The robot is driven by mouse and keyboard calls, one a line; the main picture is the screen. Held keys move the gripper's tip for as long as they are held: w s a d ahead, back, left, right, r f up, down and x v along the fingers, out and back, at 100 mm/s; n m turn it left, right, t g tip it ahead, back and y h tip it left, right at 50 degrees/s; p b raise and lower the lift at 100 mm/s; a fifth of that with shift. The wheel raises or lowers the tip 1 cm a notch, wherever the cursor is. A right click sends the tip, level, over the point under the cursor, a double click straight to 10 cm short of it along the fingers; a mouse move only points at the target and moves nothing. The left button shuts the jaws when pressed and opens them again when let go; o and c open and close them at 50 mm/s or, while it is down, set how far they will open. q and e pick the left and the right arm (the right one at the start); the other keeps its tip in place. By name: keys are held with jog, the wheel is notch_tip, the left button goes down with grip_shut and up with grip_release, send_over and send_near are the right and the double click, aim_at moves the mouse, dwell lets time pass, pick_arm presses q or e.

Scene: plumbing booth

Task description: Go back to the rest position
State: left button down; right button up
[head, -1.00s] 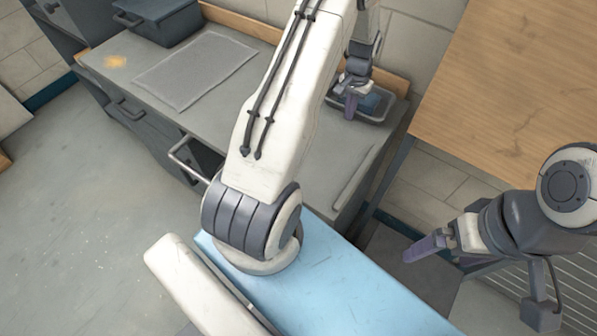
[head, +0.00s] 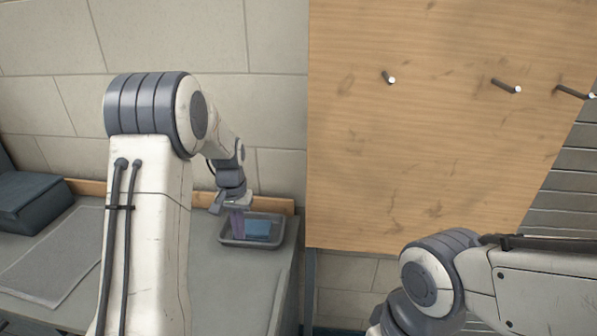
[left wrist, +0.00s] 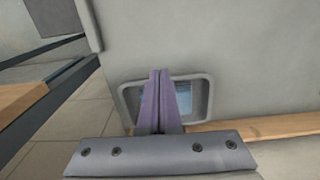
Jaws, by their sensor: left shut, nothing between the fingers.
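My left gripper (head: 237,222) is over the left part of a grey tray (head: 277,243) on the grey counter. In the left wrist view, its purple fingers (left wrist: 160,78) are pressed together with nothing between them, in front of the same tray (left wrist: 208,100). A blue item (head: 257,230) lies in the tray, partly hidden behind the fingers in the wrist view. I cannot tell the gap between fingertips and tray. My right arm (head: 440,275) shows at the lower right, but its gripper is out of view.
A wooden board (head: 420,110) with several dark pegs stands at the right. A dark box (head: 30,203) and a grey mat (head: 55,258) lie on the counter (head: 225,290) at the left. A tiled wall (head: 270,100) is behind. The counter between mat and tray looks clear.

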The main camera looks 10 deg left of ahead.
pick_arm(q)
jog(key=s+d+r+m, duration=0.25)
jog(key=s+d, duration=0.25)
jog(key=d, duration=0.4)
jog(key=s+d+r+m, duration=0.1)
jog(key=s+d+r, duration=0.3)
jog(key=d, duration=0.5)
jog(key=s+d+r+m, duration=0.1)
jog(key=s+d+m, duration=0.1)
jog(key=s, duration=0.8)
jog(key=s+d+r+m+h, duration=0.1)
jog(key=s+d+m, duration=0.2)
jog(key=s, duration=0.6)
jog(key=shift+s+d, duration=0.4)
jog(key=shift+d, duration=0.45)
